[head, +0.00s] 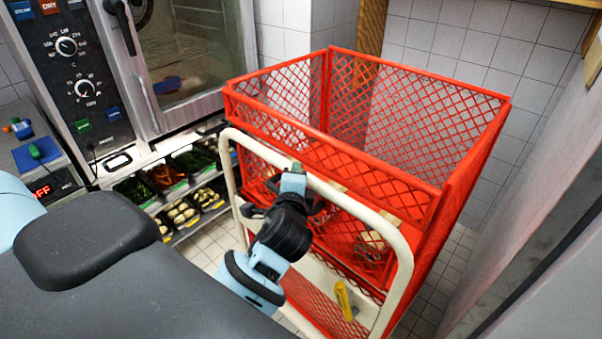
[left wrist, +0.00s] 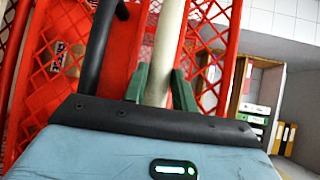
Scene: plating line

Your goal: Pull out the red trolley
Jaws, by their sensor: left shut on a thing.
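The red trolley (head: 340,157) is a tall open-topped mesh cart in the middle of the head view, with a cream tubular handle frame (head: 404,262) on its near side. My left gripper (head: 298,176) is at the handle's top bar. In the left wrist view, its green fingers (left wrist: 160,88) close around the cream bar (left wrist: 168,40), one on each side. Red mesh of the trolley (left wrist: 228,40) shows behind the bar. My right gripper is not in view.
An oven (head: 75,70) stands left of the trolley, above a shelf of food trays (head: 183,213). A tiled wall (head: 450,45) is behind it and a grey wall (head: 530,175) is to the right. The left wrist view shows shelves with binders (left wrist: 255,112).

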